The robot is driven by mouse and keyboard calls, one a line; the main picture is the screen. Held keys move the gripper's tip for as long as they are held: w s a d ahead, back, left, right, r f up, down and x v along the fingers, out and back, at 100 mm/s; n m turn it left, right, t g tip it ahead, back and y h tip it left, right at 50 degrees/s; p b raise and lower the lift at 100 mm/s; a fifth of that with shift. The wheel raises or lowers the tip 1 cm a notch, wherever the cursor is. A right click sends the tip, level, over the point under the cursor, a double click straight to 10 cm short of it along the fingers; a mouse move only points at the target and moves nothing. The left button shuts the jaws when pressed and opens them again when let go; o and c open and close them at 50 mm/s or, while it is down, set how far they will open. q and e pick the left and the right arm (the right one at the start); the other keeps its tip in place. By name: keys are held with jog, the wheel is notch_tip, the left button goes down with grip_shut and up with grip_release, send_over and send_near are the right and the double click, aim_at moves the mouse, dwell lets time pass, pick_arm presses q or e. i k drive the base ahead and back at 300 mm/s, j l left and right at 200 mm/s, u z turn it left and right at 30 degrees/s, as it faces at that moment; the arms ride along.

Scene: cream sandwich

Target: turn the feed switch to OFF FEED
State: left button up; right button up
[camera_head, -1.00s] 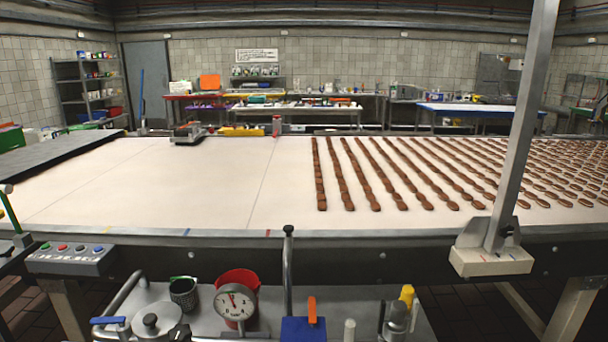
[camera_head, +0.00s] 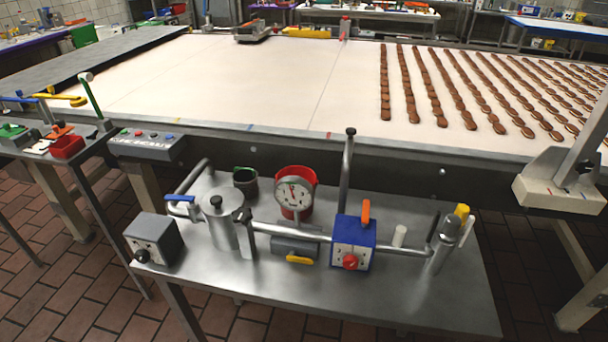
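No label is readable, so I cannot tell for certain which control is the feed switch. A blue box (camera_head: 355,237) with a red knob (camera_head: 350,262) on its front and an orange lever (camera_head: 366,212) on top sits on the steel bench. A dark grey box (camera_head: 155,241) with a black knob (camera_head: 142,256) sits at the bench's left end. A grey button panel (camera_head: 147,145) with several coloured buttons is mounted at the conveyor's front edge. The knobs' settings are too small to read. Neither of my grippers is in view.
The steel bench (camera_head: 380,294) also holds a lidded metal pot (camera_head: 222,228), a pressure gauge (camera_head: 294,194), piping and a yellow-handled valve (camera_head: 300,260). Behind it runs the wide conveyor (camera_head: 240,85). A side table with coloured tools stands left. Tiled floor (camera_head: 75,300) is free in front.

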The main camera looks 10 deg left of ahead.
aim_at(142, 256)
jog(key=u, duration=0.5)
jog(key=j+u, duration=0.15)
jog(key=u, duration=0.35)
jog(key=i+u, duration=0.1)
jog(key=u, duration=0.4)
jog(key=i+j+z, duration=0.15)
jog(key=j, duration=0.4)
jog(key=i+j+z, duration=0.2)
jog(key=j, duration=0.35)
jog(key=j+z, duration=0.15)
jog(key=j, duration=0.4)
jog(key=k, duration=0.05)
